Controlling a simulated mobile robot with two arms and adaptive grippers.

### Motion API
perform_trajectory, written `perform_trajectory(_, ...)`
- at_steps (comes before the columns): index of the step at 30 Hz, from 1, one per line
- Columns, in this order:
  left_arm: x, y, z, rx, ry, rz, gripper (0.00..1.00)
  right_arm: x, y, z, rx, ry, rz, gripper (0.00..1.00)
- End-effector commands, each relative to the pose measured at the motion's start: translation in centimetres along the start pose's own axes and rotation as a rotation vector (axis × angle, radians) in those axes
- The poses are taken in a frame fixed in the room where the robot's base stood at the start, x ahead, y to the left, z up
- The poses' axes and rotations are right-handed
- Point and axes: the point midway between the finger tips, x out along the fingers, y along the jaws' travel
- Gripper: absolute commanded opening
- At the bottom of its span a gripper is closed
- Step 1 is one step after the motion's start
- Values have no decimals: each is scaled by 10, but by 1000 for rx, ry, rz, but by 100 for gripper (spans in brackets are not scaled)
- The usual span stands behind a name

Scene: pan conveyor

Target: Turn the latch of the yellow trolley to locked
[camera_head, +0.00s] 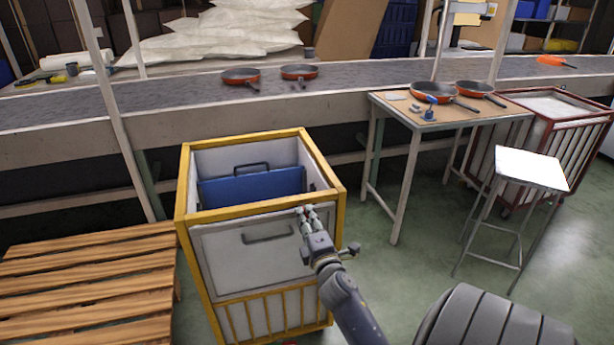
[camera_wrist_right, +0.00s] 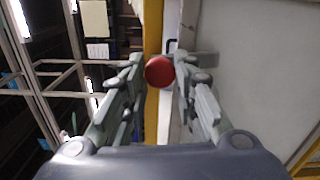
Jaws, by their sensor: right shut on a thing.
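The yellow trolley (camera_head: 179,201) stands in the centre of the head view, a yellow frame with white panels and an open top. My right gripper (camera_head: 307,212) is at the upper right of its front face, near the right front corner post. In the right wrist view my right gripper (camera_wrist_right: 160,75) has a round red knob (camera_wrist_right: 159,71) between its fingers, beside the yellow post (camera_wrist_right: 153,30). The gripper is shut on this knob, which seems to be the latch's. The latch's plate and its turn angle are mostly hidden. My left gripper is not in view.
A blue panel (camera_head: 250,188) with a handle stands inside the trolley. A wooden pallet (camera_head: 90,285) lies to the left. A conveyor (camera_head: 190,92) with pans runs behind. A small table (camera_head: 455,116) and a white stool (camera_head: 531,167) stand right, with open floor between.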

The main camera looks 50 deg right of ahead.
Motion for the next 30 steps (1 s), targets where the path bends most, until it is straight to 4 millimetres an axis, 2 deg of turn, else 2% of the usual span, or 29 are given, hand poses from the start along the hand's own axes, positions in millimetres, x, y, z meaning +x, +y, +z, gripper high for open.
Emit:
perform_trajectory(9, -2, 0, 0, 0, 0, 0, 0, 1, 2, 1, 111, -1, 4, 0)
perform_trajectory(24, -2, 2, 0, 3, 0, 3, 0, 1, 2, 0, 131, 0, 5, 0)
perform_trajectory(25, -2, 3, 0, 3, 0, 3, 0, 1, 3, 0, 131, 0, 5, 28)
perform_trajectory(27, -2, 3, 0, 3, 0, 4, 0, 1, 3, 0, 130, 0, 5, 44)
perform_trajectory(28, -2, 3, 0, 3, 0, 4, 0, 1, 2, 0, 130, 0, 4, 48)
perform_trajectory(30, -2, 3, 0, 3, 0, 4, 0, 1, 2, 0, 129, 0, 3, 48)
